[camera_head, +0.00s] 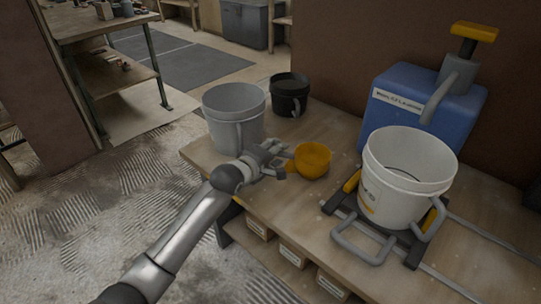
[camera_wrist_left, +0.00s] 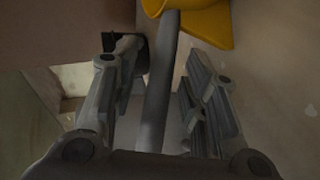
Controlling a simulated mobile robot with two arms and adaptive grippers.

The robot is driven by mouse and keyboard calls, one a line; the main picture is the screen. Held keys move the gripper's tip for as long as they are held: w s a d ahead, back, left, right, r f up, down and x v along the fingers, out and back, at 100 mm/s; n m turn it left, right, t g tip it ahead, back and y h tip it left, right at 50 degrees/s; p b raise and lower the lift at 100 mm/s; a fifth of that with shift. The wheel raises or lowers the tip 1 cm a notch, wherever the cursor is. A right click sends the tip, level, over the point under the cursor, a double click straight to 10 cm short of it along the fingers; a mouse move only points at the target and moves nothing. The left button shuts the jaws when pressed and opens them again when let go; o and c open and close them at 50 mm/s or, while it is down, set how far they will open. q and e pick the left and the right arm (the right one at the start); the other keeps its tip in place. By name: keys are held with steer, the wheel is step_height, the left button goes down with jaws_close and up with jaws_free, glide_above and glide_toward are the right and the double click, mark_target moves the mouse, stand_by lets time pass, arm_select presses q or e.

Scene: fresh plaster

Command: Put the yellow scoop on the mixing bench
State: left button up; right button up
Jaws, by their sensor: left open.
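The yellow scoop (camera_head: 312,160) sits on a wooden bench (camera_head: 285,212), near its left front part. My left gripper (camera_head: 279,161) reaches in from the left, just beside the scoop. In the left wrist view the yellow scoop (camera_wrist_left: 208,22) shows at the top, and its grey handle (camera_wrist_left: 160,85) runs down between the two fingers of my left gripper (camera_wrist_left: 164,58). The fingers are open, with gaps visible on both sides of the handle. My right gripper is not in view. I cannot tell which surface is the mixing bench.
A grey bucket (camera_head: 234,108) stands just behind my left gripper, with a black bucket (camera_head: 289,92) farther back. A white bucket (camera_head: 408,178) and a blue container (camera_head: 424,101) stand to the right. Another table (camera_head: 88,24) is at the far left. Bare bench top lies in front of the scoop.

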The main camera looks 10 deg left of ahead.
arm_select(q)
steer(key=shift+s+a+r, duration=0.1)
steer(key=shift+s, duration=0.05)
steer(key=p+v, duration=0.3)
steer(key=v, duration=0.8)
steer(key=shift+s, duration=0.25)
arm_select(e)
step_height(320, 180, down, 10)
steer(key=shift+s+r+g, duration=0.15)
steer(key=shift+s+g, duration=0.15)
arm_select(q)
steer(key=shift+a+r, duration=0.1)
steer(key=shift+a, duration=0.05)
